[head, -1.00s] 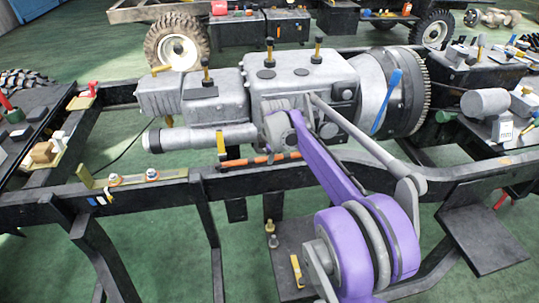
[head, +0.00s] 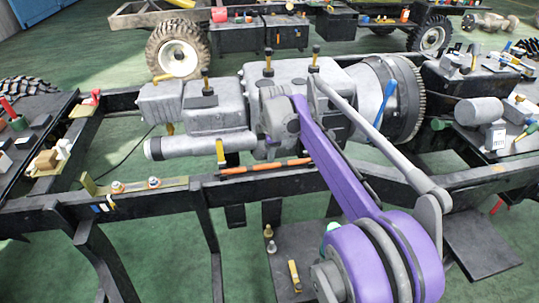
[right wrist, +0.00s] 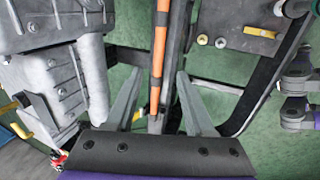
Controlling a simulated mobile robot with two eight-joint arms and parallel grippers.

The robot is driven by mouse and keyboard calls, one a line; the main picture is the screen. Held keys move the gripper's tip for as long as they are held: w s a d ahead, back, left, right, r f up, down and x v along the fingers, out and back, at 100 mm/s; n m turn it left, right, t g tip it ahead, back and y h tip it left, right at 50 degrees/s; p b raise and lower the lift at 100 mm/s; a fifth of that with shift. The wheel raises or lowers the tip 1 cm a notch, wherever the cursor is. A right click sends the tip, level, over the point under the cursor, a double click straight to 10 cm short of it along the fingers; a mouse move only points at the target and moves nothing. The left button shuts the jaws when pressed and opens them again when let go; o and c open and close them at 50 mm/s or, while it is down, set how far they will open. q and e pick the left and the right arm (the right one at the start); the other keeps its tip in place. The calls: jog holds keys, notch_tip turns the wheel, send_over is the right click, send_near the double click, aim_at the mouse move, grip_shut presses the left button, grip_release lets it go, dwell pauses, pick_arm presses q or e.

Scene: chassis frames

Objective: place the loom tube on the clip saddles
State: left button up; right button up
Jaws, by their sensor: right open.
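The loom tube is an orange rod with dark bands (head: 266,167). It lies along the near chassis rail, below the grey gearbox. In the right wrist view the tube (right wrist: 158,50) runs lengthwise from the top edge down between my fingers. My right gripper (right wrist: 158,80) is open, with one grey finger on each side of the tube and gaps to both. I cannot make out the clip saddles clearly. My left gripper is not in view.
The grey gearbox (head: 300,95) stands just behind the tube. A bracket with two bolts (head: 135,187) sits on the rail at left. A dark plate (head: 290,240) with small fittings is below the rail. Green floor (head: 165,245) shows between frame members.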

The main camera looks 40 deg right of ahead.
jog(key=v, duration=0.3)
jog(key=shift+a, duration=0.1)
jog(key=s+a+f+m+y, duration=0.1)
jog(key=s+a+f+m, duration=0.2)
jog(key=s+a, duration=0.4)
jog(key=s+a+f+m, duration=0.3)
jog(key=s+a, duration=0.2)
jog(key=a, duration=0.4)
jog(key=s+a+f+m, duration=0.3)
jog(key=s+a+f, duration=0.1)
jog(key=s, duration=0.3)
jog(key=s+a+f+m+t, duration=0.1)
jog(key=s+a+f+m, duration=0.2)
jog(key=s, duration=0.4)
notch_tip(320, 180, down, 2)
jog(key=shift+a+f+y, duration=0.1)
jog(key=shift+a+y, duration=0.3)
jog(key=shift+a, duration=0.15)
